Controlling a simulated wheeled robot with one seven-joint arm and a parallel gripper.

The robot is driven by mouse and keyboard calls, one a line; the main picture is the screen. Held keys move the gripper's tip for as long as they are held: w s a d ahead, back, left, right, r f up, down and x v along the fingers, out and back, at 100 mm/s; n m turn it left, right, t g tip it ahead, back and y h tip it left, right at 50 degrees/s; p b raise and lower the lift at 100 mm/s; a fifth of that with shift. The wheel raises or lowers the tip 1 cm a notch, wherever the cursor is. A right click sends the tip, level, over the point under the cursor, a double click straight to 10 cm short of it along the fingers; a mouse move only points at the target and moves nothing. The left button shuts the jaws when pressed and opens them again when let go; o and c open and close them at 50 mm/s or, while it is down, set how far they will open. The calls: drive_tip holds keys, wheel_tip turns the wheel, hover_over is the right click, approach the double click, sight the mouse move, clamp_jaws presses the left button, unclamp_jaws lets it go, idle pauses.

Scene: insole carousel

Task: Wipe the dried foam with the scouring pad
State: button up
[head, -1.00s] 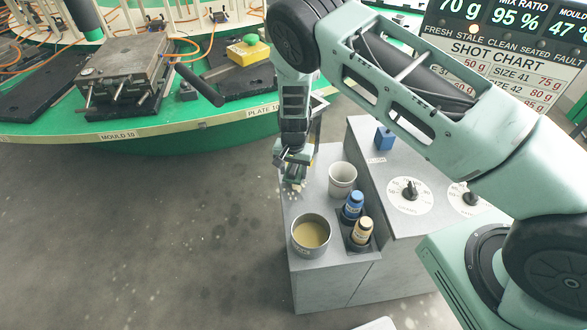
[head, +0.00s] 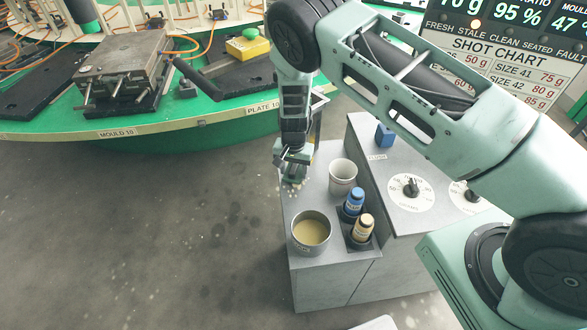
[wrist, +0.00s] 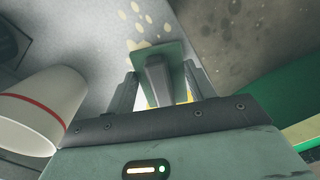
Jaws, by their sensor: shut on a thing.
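My gripper (head: 294,160) is over the left rear part of the grey bench top, pointing down. In the wrist view its fingers (wrist: 158,92) are shut on the dark handle of the green scouring pad (wrist: 174,54). The pad is held low at the bench surface; I cannot tell whether it presses on it. The dried foam (wrist: 139,26) shows in the wrist view as several pale cream spots on the grey top, just beyond and beside the pad. Part of the foam may be hidden under the pad.
A pale cup (head: 342,176) stands close right of my gripper; its red band shows in the wrist view (wrist: 40,108). A pot of tan liquid (head: 311,233), a blue bottle (head: 353,206) and a tan-capped bottle (head: 361,231) stand nearer. The green carousel (head: 190,128) lies behind left.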

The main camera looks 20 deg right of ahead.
sight(297, 199)
drive_tip(key=shift+f+b, duration=0.3)
drive_tip(key=shift+f, duration=0.15)
drive_tip(key=shift+s+a+r+p, duration=0.15)
drive_tip(key=shift+s+p, duration=0.15)
drive_tip(key=shift+s, duration=0.3)
drive_tip(key=shift+s+a+r+p, duration=0.1)
drive_tip(key=shift+s+p, duration=0.15)
drive_tip(key=shift+s, duration=0.35)
drive_tip(key=shift+s+a+f+p, duration=0.1)
drive_tip(key=shift+s+a+p, duration=0.1)
drive_tip(key=shift+s, duration=0.8)
drive_tip(key=shift+s+a+p, duration=0.1)
drive_tip(key=shift+s+a, duration=0.1)
drive_tip(key=shift+s, duration=0.8)
drive_tip(key=shift+s+a+f+p, duration=0.1)
drive_tip(key=shift+s+a+p, duration=0.1)
drive_tip(key=shift+s, duration=0.8)
drive_tip(key=shift+w, duration=0.1)
